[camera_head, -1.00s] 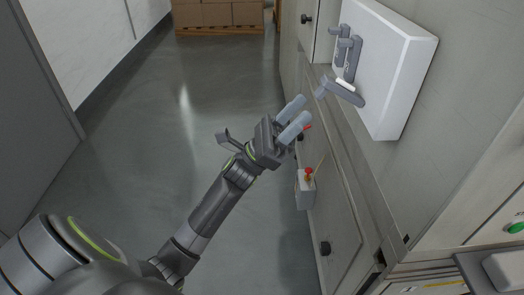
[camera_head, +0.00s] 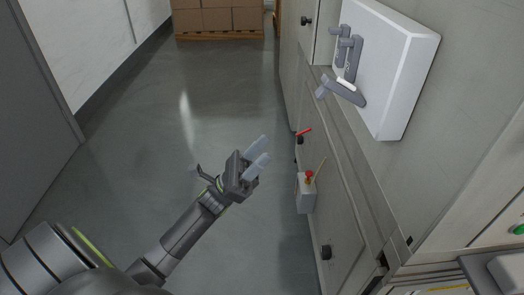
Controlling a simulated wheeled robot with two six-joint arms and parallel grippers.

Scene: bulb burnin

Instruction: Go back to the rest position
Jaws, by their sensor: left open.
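My left gripper (camera_head: 259,153) is over the open floor, left of the cabinet row. Its two pale fingers are apart with nothing between them, and it touches nothing. My left arm comes in from the lower left and is partly bent. My right gripper is not in view.
A white box panel (camera_head: 391,62) with grey lever parts (camera_head: 347,88) juts from the grey cabinets (camera_head: 466,110) at right. A small grey box (camera_head: 306,194) with a red knob (camera_head: 309,175) hangs on the cabinet front. Stacked cartons (camera_head: 216,14) stand far back. The floor (camera_head: 160,150) is clear.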

